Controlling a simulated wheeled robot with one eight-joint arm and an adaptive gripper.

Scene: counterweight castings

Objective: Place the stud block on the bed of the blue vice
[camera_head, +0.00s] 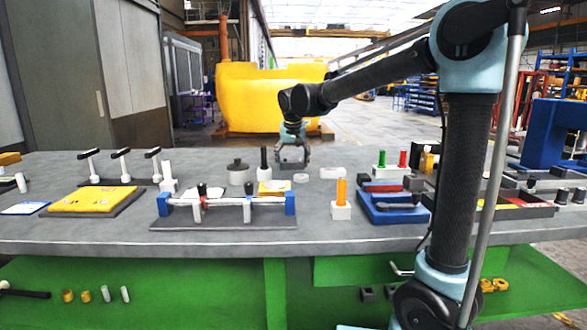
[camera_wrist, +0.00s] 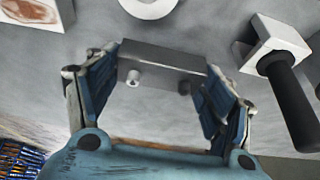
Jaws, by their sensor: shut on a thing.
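The stud block (camera_wrist: 165,62) is a grey bar with two short round studs on the side facing the wrist camera. My gripper (camera_wrist: 158,76) is shut on it, with one blue finger at each end. In the head view my gripper (camera_head: 293,161) points down over the middle of the bench, and its gap above the bench is hard to judge. A low blue body (camera_head: 378,212) with red and dark parts on top sits right of centre. A taller blue body (camera_head: 545,136) stands at the right edge. I cannot tell which is the blue vice.
A rail fixture with blue ends (camera_head: 226,213) stands at the front. A grey lidded pot (camera_head: 238,173) and a black-topped post (camera_head: 263,165) are just left of my gripper. A white block with an orange peg (camera_head: 341,207) stands to the right. A dark compartment tray (camera_head: 510,209) lies farther right.

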